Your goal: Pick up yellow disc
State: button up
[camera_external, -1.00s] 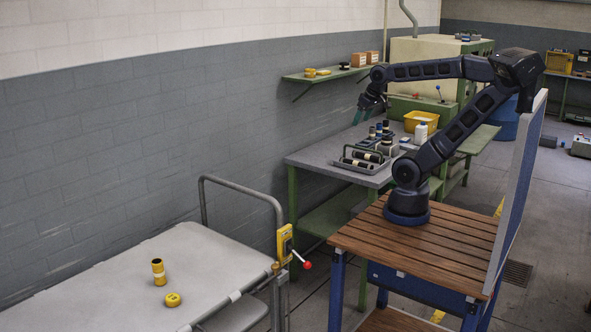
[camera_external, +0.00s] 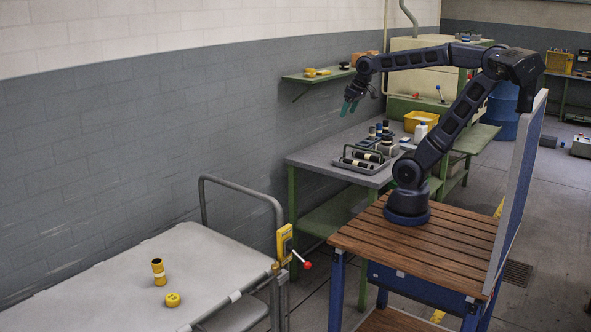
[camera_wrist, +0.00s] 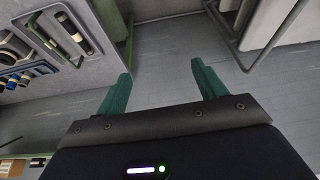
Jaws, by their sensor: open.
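A small round yellow disc (camera_external: 172,299) lies on the grey cart top at the lower left of the external view. A yellow cylinder with a dark open top (camera_external: 158,272) stands upright just behind it. On the wall shelf are yellow pieces (camera_external: 310,72), too small to make out well. My gripper (camera_external: 349,106) is high up, in front of the wall and above the back edge of the workbench, far from the cart. In the wrist view its green fingers (camera_wrist: 158,88) are apart with nothing between them. The disc does not show in the wrist view.
The grey workbench (camera_external: 318,158) carries a tray of dark cylinders (camera_external: 350,169), a yellow bin (camera_external: 420,120) and a white bottle (camera_external: 420,133). The cart (camera_external: 100,290) has a raised rail (camera_external: 245,187) at its end facing the bench. Much of the cart top is clear.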

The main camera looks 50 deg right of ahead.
jog(key=w+a+r+n+g, duration=0.15)
jog(key=w+a+r, duration=0.25)
jog(key=w+a, duration=1.3)
jog(key=w+a+f+n+y, duration=0.1)
jog(key=w+a+f, duration=0.3)
jog(key=a, duration=0.8)
jog(key=w+a+f+n, duration=0.2)
jog(key=w+a, duration=0.4)
jog(key=a, duration=0.7)
jog(key=n+g, duration=0.2)
jog(key=n, duration=0.2)
send_over(172, 298)
jog(key=s+d, duration=0.1)
notch_tip(172, 298, down, 32)
jog(key=f, duration=0.6)
jog(key=w+f, duration=0.1)
jog(key=f, duration=0.3)
jog(key=shift+a, duration=0.35)
jog(key=shift+c, duration=0.4)
